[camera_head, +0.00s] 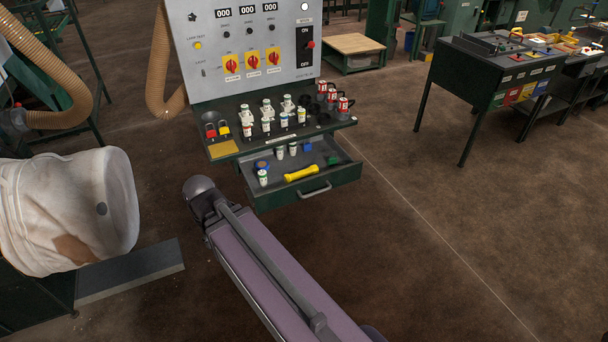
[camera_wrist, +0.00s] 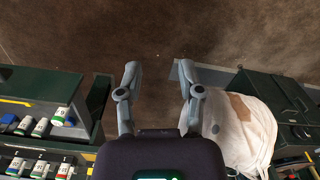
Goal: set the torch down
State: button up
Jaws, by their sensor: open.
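A yellow torch (camera_head: 301,173) lies in the open drawer (camera_head: 335,178) under the control panel, in the head view. At the left edge of the wrist view, a yellow strip (camera_wrist: 14,101) shows in a drawer; I cannot tell for sure that it is the torch. My gripper (camera_wrist: 160,78) is open in the wrist view. Its fingers are spread wide with nothing between them, only brown floor beyond. The drawer is to the left of the fingers and apart from them. I cannot make out the fingers in the head view.
Small white bottles (camera_head: 263,178) and a blue round thing (camera_head: 262,165) share the drawer. Padlocks (camera_head: 223,129) and more bottles stand on the shelf above.

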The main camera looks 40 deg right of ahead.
jog(key=shift+d, duration=0.1)
jog(key=w+d+n+t, duration=0.1)
jog(key=w+d+n, duration=0.2)
jog(key=d, duration=0.7)
jog(key=w+d+n+t+b, duration=0.1)
jog(key=w+d+n, duration=0.3)
jog(key=d, duration=0.7)
jog(key=w+d+n+t+b, duration=0.1)
jog(key=d+n, duration=0.4)
jog(key=d, duration=0.6)
jog(key=shift+w+f+t, duration=0.15)
jog(key=shift+w+t, duration=0.3)
jog(key=shift+w, duration=0.15)
jog(key=shift+w+f+t, duration=0.15)
jog(key=shift+w+t, duration=0.3)
jog(key=shift+w, duration=0.15)
jog(key=s+d+n+t+h, duration=0.1)
jog(key=d+n, duration=0.2)
jog(key=d, duration=0.7)
jog(key=shift+s+r+n, duration=0.15)
jog(key=shift+r+n, duration=0.1)
jog(key=shift+n, duration=0.05)
jog(key=shift+b, duration=0.35)
jog(key=b, duration=0.7)
send_near(303, 173)
jog(key=x, duration=0.5)
jog(key=shift+a, duration=0.1)
